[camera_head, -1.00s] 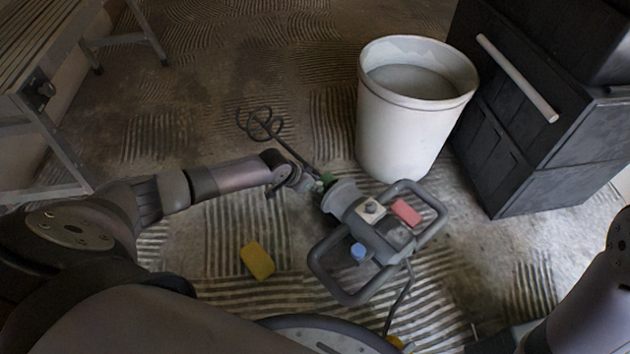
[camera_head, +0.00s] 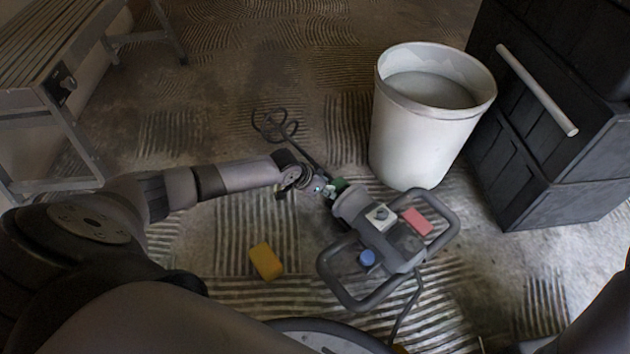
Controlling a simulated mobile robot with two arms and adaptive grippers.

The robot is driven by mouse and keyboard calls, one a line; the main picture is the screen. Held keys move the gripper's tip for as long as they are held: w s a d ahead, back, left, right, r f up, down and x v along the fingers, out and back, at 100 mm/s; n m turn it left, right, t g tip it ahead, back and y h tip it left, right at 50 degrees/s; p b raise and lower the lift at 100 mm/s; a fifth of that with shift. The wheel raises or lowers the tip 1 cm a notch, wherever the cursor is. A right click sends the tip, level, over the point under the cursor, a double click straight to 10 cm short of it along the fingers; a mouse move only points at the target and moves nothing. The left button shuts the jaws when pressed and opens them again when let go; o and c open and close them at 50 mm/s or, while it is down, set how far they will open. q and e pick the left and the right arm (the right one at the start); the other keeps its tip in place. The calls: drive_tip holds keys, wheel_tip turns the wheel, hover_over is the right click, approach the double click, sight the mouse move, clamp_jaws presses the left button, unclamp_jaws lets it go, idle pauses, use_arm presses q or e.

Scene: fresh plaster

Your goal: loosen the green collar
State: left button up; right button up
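The green collar (camera_head: 339,184) is a small ring between the grey mixer body (camera_head: 375,235) and its dark whisk shaft. The mixer lies on the floor with its frame handles. My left gripper (camera_head: 318,188) is at the collar, coming in from the left beside the shaft joint. Its fingers are small and dark here, so I cannot tell whether they are touching or closed on the collar. My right gripper is not in view; only part of my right arm shows at the lower right edge.
A white bucket (camera_head: 425,137) stands just behind the mixer, and black stacked boxes (camera_head: 562,165) stand right of it. A yellow sponge (camera_head: 266,261) lies on the floor left of the mixer. The wire whisk (camera_head: 274,126) lies beyond the gripper. A metal bench (camera_head: 50,125) stands far left.

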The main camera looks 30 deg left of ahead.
use_arm(q)
drive_tip(key=v, duration=1)
drive_tip(key=shift+s+r, duration=0.15)
drive_tip(key=shift+r, duration=0.2)
drive_tip(key=shift+a, duration=0.1)
